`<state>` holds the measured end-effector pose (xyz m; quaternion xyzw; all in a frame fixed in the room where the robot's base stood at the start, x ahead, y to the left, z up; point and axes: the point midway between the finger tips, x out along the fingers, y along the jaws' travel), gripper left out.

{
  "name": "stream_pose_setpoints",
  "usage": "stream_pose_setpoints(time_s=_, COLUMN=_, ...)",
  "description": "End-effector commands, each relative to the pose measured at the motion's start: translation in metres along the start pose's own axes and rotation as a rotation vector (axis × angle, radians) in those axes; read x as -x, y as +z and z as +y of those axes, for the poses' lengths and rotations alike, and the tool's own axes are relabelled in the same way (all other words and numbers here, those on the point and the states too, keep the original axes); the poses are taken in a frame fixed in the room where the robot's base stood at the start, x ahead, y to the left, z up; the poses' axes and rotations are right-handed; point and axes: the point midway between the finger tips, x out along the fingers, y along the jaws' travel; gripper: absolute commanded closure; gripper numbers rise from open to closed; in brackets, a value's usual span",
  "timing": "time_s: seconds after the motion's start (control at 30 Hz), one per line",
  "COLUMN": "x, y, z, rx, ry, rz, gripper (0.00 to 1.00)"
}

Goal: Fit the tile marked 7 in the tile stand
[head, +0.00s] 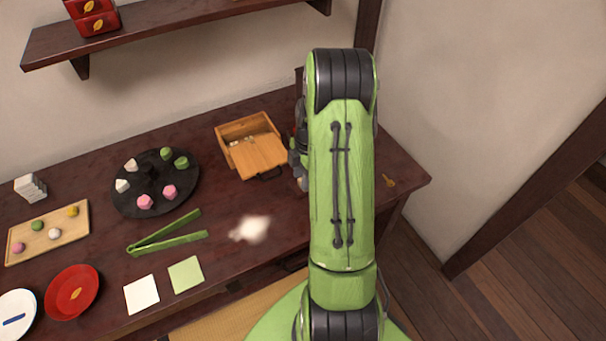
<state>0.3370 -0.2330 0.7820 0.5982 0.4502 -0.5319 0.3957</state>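I cannot pick out a tile marked 7 or a tile stand for certain. Several small pale pieces (242,140) lie inside, too small to read. My gripper (297,160) is just right of the box, mostly hidden behind my green arm. Its fingers and anything between them cannot be made out. The arm also hides the table behind it, where a dark upright edge and a bit of red show.
A round black tray (128,206) with several sweets, green tongs (166,243), a pale blurred patch (251,229), two square sheets (141,294) and a red plate (72,292) are on the left. A shelf (150,30) hangs above.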

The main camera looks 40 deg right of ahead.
Motion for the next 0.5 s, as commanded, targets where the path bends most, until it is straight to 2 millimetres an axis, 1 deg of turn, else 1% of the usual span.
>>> stream_pose_setpoints(time_s=0.27, x=0.001, y=0.0, z=0.0, rx=0.0, ry=0.001, rz=0.0, gripper=0.57)
stream_pose_setpoints(time_s=0.33, x=0.005, y=0.0, z=0.0, rx=0.0, ry=0.002, rz=-0.001, gripper=0.57)
stream_pose_setpoints(time_s=0.37, x=0.01, y=0.0, z=0.001, rx=0.0, ry=0.003, rz=-0.002, gripper=0.57)
stream_pose_setpoints(time_s=0.43, x=0.024, y=0.0, z=0.001, rx=-0.001, ry=0.003, rz=-0.003, gripper=0.57)
stream_pose_setpoints(time_s=0.5, x=0.044, y=0.0, z=0.001, rx=0.0, ry=0.006, rz=-0.003, gripper=0.57)
